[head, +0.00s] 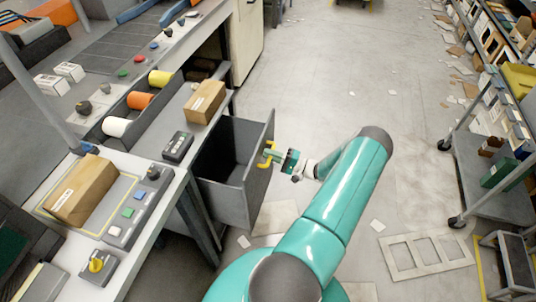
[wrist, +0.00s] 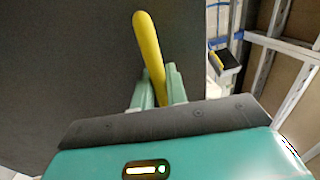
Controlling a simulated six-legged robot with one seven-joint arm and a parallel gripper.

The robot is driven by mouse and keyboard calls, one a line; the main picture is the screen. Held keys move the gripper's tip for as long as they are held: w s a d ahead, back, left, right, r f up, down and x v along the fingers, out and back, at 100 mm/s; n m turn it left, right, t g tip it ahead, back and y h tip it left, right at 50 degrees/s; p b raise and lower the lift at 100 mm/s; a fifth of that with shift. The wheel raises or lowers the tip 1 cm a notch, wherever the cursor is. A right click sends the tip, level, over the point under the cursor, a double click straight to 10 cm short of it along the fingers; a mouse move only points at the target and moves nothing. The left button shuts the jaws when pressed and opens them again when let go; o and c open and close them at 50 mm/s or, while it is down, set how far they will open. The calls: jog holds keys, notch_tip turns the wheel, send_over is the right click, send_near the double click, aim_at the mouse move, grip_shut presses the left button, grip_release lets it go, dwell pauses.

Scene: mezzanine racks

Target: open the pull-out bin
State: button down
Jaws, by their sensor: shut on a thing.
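The pull-out bin (head: 231,187) is a dark grey drawer under the workbench on the left. It stands pulled well out over the floor, and its inside shows as empty in the head view. A yellow handle (head: 268,154) sits on its front panel. My gripper (head: 276,156) is at this handle, shut on it. In the wrist view the yellow handle (wrist: 149,50) rises from between the two green fingers (wrist: 158,90), with the dark bin front (wrist: 65,60) behind. The lower end of the handle is hidden by my gripper.
The workbench (head: 150,187) carries cardboard boxes (head: 204,102), a button panel and coloured rolls. A wheeled cart (head: 485,180) stands at the right. A pale frame panel (head: 426,257) and paper scraps lie on the floor. The aisle ahead (head: 320,80) is mostly clear.

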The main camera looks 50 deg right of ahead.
jog(key=c, duration=1.8)
grip_release()
jog(key=shift+o, duration=0.2)
jog(key=v, duration=1.3)
jog(key=shift+s, duration=0.4)
jog(key=shift+d, duration=0.1)
